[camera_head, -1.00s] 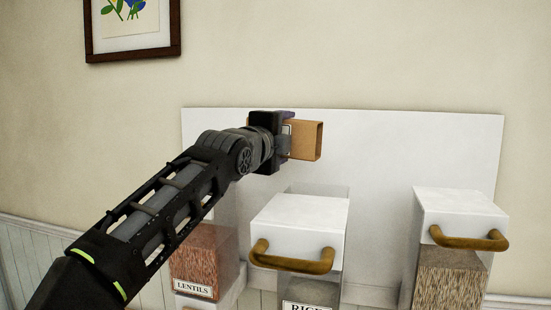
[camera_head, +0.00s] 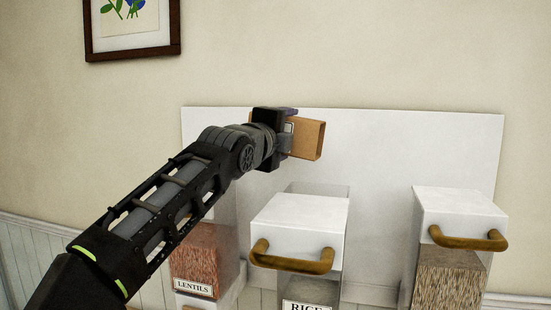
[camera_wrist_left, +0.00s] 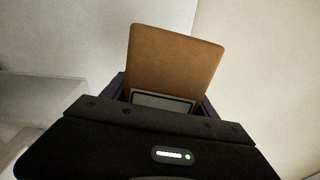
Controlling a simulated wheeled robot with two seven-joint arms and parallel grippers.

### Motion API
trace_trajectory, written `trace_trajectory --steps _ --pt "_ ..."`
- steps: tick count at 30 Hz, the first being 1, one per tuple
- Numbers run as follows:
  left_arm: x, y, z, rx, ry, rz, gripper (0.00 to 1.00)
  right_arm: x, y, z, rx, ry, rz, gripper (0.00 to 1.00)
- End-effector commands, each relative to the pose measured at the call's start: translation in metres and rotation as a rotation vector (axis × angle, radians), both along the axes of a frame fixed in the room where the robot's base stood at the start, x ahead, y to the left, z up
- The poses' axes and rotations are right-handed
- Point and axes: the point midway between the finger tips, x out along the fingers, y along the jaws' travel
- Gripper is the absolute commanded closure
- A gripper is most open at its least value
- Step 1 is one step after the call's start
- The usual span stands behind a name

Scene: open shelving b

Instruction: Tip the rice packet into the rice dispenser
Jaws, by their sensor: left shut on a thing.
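The rice packet (camera_head: 308,139) is a brown box-shaped packet. My left gripper (camera_head: 286,138) is shut on it and holds it in the air, in front of the white back panel. In the left wrist view the packet (camera_wrist_left: 174,62) stands up between the fingers, with part of a pale label at its base. The rice dispenser (camera_head: 300,215) is the middle one, with a white top, a brass handle and a partly cut-off RICE label. The packet is above the dispenser in the picture, tilted slightly. My right gripper is not in view.
A lentils dispenser (camera_head: 196,262) stands at left, partly behind my left arm. Another dispenser (camera_head: 450,280) with brown grain and a brass handle (camera_head: 468,239) stands at right. A white panel (camera_head: 420,145) stands behind them. A framed picture (camera_head: 133,30) hangs on the wall.

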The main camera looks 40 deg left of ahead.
Motion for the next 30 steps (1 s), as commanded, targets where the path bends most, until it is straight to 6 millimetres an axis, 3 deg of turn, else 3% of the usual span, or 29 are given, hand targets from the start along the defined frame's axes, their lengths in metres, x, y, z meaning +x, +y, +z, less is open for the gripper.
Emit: trace_trajectory --steps 30 --pt "0.0013 -0.0033 0.0057 0.069 0.026 0.000 0.88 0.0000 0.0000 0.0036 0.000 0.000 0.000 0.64"
